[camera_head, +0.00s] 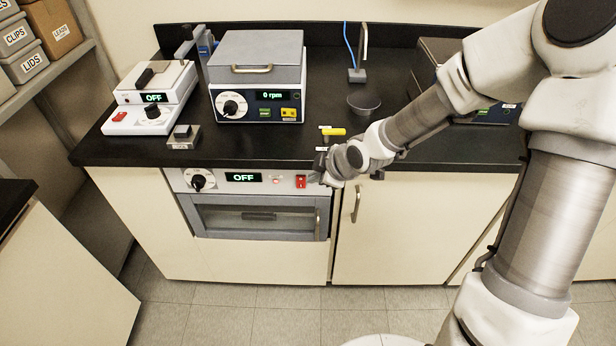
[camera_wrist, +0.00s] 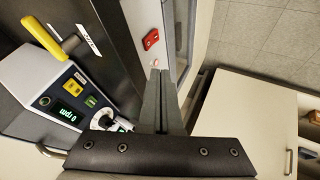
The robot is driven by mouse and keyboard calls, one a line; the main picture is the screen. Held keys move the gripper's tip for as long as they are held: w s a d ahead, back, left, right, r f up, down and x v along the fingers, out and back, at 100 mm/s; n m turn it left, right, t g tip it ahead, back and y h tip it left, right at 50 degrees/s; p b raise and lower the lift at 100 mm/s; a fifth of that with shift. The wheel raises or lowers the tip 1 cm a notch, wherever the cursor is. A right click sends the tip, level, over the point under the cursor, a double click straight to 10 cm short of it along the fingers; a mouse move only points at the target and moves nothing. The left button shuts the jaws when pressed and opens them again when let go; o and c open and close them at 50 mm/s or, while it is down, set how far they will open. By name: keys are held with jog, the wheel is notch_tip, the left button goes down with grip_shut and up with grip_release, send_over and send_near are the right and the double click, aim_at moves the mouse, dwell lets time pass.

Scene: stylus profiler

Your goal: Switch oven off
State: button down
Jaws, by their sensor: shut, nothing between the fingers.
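The oven (camera_head: 255,219) is built in under the black counter, with a grey windowed door that is shut. Its front panel has a black dial (camera_head: 198,181), a display (camera_head: 243,177) reading OFF, a small reddish light (camera_head: 276,179) and a red switch (camera_head: 301,181) at the right end. My gripper (camera_head: 316,173) is just right of the red switch, at the counter's front edge. In the wrist view the shut, empty fingers (camera_wrist: 158,74) point towards the red switch (camera_wrist: 151,39), with a small gap visible. I cannot tell exactly how far apart they are in depth.
A centrifuge (camera_head: 257,78) showing 0 rpm and a white hotplate-like device (camera_head: 150,98) showing OFF stand on the counter. A yellow-handled tool (camera_head: 334,131) and a dark bowl (camera_head: 363,103) lie near my arm. A door handle (camera_head: 356,204) sticks out right of the oven. The floor in front is clear.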

jog(key=shift+w+p+v, duration=0.2)
jog(key=shift+p+v, duration=0.3)
jog(key=shift+v, duration=0.75)
